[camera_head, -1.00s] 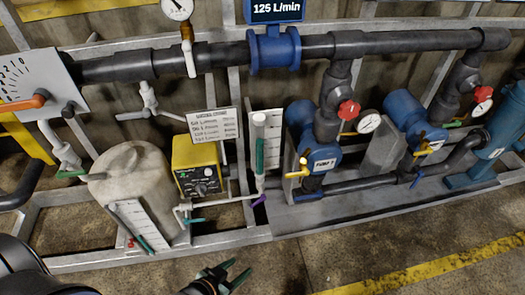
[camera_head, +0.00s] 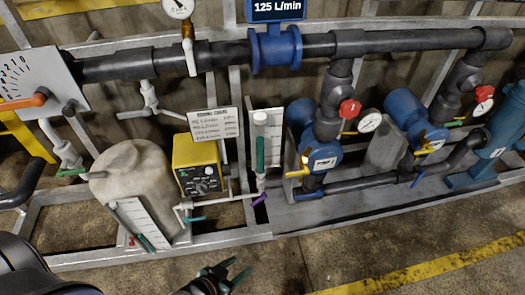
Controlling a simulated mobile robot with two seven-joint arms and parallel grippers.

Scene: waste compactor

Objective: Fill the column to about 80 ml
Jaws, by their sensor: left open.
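The column (camera_head: 260,120) is a slim clear upright tube in front of a white scale plate. A green band shows in its lower part; the scale marks are too small to read. A purple valve handle (camera_head: 260,199) sits at its foot, and a teal valve handle (camera_head: 194,219) is on the white pipe to the left. The yellow dosing pump (camera_head: 190,155) stands left of the column. My left gripper (camera_head: 238,273) is open and empty, low in the picture over the floor, in front of the skid and apart from the valves. My right gripper is not in view.
A pale round tank (camera_head: 115,185) with a tilted white scale plate (camera_head: 135,218) stands at left. Blue pumps with red and yellow valve handles stand right of the column. The grey skid rail (camera_head: 240,236) runs along the front. The concrete floor (camera_head: 340,250) before it is clear.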

